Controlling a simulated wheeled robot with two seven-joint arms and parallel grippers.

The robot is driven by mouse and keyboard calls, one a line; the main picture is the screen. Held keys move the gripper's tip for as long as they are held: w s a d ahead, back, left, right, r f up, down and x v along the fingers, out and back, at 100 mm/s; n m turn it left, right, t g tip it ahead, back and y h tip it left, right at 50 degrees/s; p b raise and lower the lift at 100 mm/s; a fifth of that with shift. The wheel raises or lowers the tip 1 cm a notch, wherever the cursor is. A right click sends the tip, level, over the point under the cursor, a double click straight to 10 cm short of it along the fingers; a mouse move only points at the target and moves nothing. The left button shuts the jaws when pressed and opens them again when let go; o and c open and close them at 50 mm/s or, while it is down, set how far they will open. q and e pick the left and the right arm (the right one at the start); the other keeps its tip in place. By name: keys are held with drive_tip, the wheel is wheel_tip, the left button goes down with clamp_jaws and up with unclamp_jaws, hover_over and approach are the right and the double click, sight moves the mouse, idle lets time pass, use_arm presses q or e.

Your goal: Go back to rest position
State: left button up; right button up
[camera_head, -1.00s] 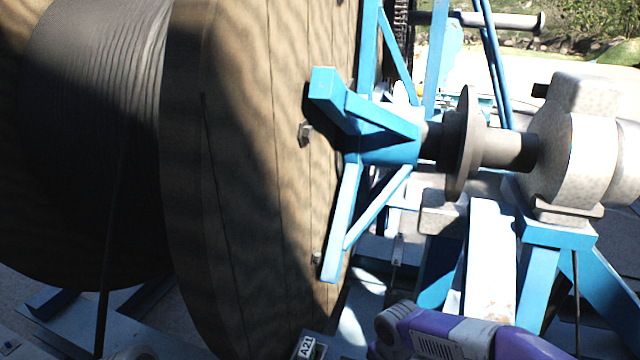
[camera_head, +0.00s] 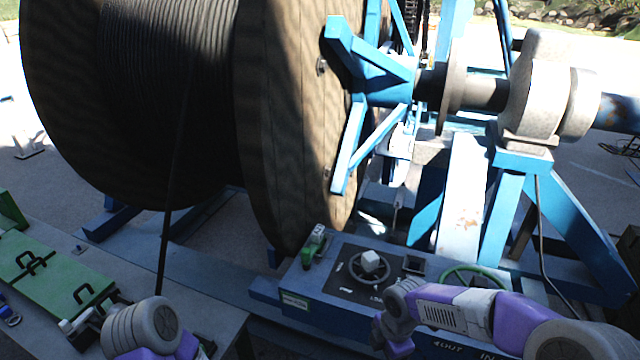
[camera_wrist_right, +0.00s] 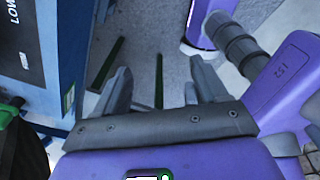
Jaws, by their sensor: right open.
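My right arm (camera_head: 450,305) enters the head view from the lower right, and its far part bends down at the bottom edge. My right gripper does not show clearly there. In the right wrist view my right gripper (camera_wrist_right: 160,88) is open and empty, its two grey fingers apart over grey ground. Part of my left arm (camera_head: 150,330) shows at the lower left of the head view; its gripper is out of view.
A control box (camera_head: 330,310) with a small handwheel (camera_head: 368,265) stands close behind my right arm. A large wooden cable reel (camera_head: 290,130) is on a blue stand (camera_head: 580,240). A green panel (camera_head: 60,275) lies at the left. The blue side in the wrist view (camera_wrist_right: 55,65) is left of the fingers.

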wheel_tip(320, 180, down, 8)
drive_tip(key=w+a+m+y+b, duration=0.1)
drive_tip(key=w+a+m+b, duration=0.1)
drive_tip(key=m, duration=0.1)
use_arm(q)
wheel_tip(320, 180, down, 16)
drive_tip(key=w+b, duration=0.1)
drive_tip(key=b, duration=1.2)
drive_tip(key=shift+w, duration=0.25)
use_arm(e)
drive_tip(key=s+a+f+m, duration=0.1)
drive_tip(key=s+f+m, duration=0.3)
drive_tip(key=f+m, duration=0.3)
drive_tip(key=s+a+f+m+y, duration=0.1)
drive_tip(key=s+f+m, duration=0.4)
drive_tip(key=f, duration=0.8)
drive_tip(key=s+f+m+y, duration=0.1)
drive_tip(key=s+f+m, duration=0.3)
drive_tip(key=f+m, duration=0.4)
wheel_tip(320, 180, down, 3)
drive_tip(key=shift+s+a+r+m, duration=0.1)
drive_tip(key=shift+s+a+m, duration=0.2)
drive_tip(key=shift+a+m, duration=0.1)
use_arm(q)
drive_tip(key=shift+w+r, duration=0.1)
drive_tip(key=shift+c, duration=0.4)
use_arm(e)
drive_tip(key=shift+t, duration=0.3)
drive_tip(key=shift+c, duration=0.3)
